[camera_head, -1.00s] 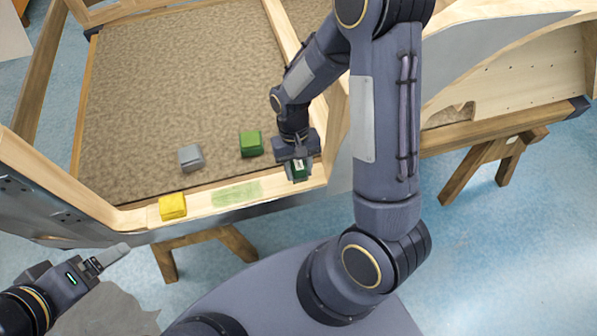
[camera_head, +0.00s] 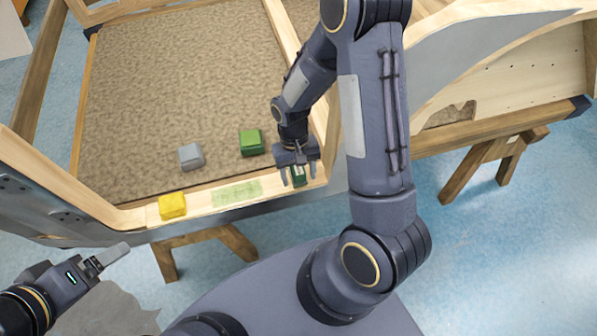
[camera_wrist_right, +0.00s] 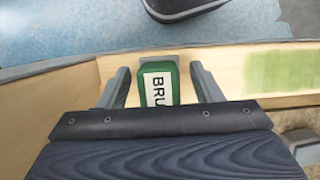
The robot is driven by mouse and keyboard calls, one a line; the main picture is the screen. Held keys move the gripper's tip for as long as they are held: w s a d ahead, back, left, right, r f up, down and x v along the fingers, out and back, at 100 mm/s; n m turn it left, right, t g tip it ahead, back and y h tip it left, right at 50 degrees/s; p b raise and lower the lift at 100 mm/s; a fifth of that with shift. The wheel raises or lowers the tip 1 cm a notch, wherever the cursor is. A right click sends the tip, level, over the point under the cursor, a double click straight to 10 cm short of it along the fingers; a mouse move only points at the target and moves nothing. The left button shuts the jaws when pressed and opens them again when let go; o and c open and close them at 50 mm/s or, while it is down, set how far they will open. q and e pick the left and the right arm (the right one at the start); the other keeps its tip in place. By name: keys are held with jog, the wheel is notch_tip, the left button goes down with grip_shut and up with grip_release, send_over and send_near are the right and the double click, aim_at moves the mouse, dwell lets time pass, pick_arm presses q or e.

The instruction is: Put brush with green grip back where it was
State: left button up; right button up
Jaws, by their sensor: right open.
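A dark green block with a white label reading "BRU" (camera_wrist_right: 159,88) stands on the wooden ledge in the right wrist view; it also shows in the head view (camera_head: 298,178), partly hidden by the gripper. I cannot tell whether it is the brush's grip. My right gripper (camera_head: 298,181) is open, its fingers apart on either side of the block, with gaps in the right wrist view. My left gripper (camera_head: 108,256) is at lower left, away from the ledge; its jaw state is unclear. A brighter green block (camera_head: 251,142) lies on the brown panel.
A yellow block (camera_head: 172,205) sits on the ledge, left of a light green patch (camera_head: 237,193). A grey block (camera_head: 190,156) lies on the brown panel (camera_head: 170,90). Wooden frame sides rise around the panel.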

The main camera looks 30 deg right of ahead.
jog(key=a+v, duration=0.1)
jog(key=v, duration=1.1)
jog(key=shift+d+r, duration=0.2)
jog(key=shift+d, duration=0.3)
